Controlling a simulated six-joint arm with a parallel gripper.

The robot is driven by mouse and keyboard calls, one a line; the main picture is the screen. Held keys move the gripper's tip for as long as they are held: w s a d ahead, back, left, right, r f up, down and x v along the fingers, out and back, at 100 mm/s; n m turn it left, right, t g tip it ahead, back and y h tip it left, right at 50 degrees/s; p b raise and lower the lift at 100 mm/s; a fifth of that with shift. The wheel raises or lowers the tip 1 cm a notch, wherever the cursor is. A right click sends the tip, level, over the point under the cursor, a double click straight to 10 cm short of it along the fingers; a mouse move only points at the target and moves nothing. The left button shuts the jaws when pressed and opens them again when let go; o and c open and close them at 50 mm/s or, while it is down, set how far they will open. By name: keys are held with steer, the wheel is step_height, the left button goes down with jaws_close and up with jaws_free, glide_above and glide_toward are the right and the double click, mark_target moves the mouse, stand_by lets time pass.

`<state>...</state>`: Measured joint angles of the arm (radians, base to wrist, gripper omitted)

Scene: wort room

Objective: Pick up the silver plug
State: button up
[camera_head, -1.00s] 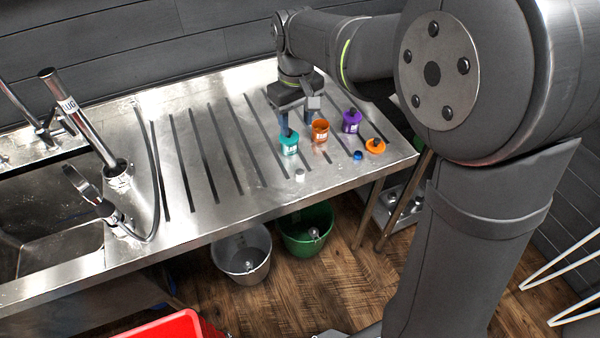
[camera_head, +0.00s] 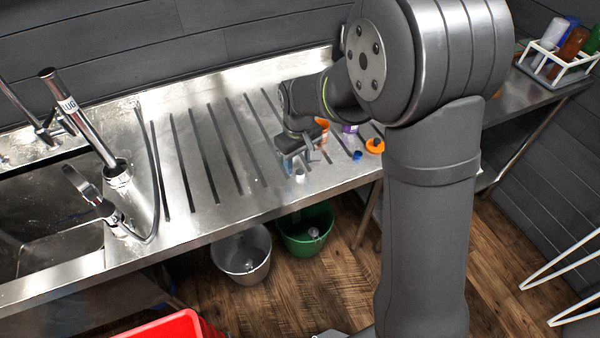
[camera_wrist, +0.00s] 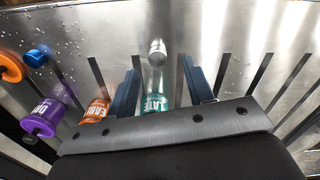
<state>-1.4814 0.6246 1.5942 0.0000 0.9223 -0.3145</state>
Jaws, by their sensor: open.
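The silver plug (camera_head: 300,176) is a small pale cylinder on the ribbed steel drainboard (camera_head: 228,190), close to its front edge. It also shows in the wrist view (camera_wrist: 157,51), at upper centre, just beyond the fingertips and roughly in line with the gap between them. My gripper (camera_head: 300,162) is low over the board, just behind the plug in the head view. In the wrist view my gripper (camera_wrist: 160,68) has its two blue fingers apart, with nothing held. Whether a finger touches the plug cannot be told.
A teal cup (camera_wrist: 156,103) stands near the gripper's body, between the fingers in the wrist view. A blue cap (camera_wrist: 37,56) and orange cap (camera_wrist: 10,66) lie farther left.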

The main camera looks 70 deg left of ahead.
mark_target(300, 171)
step_height(300, 171, down, 4)
steer(key=shift+w+r, duration=0.15)
steer(key=shift+r, duration=0.1)
jaws_close()
steer(key=shift+r, duration=0.15)
step_height(300, 171, up, 4)
steer(key=shift+w+d+r, duration=0.1)
steer(key=shift+w+r, duration=0.05)
steer(key=w+d+r, duration=0.6)
steer(key=w+d, duration=0.1)
steer(key=w, duration=0.1)
steer(key=shift+w+r, duration=0.2)
steer(key=shift+w, duration=0.2)
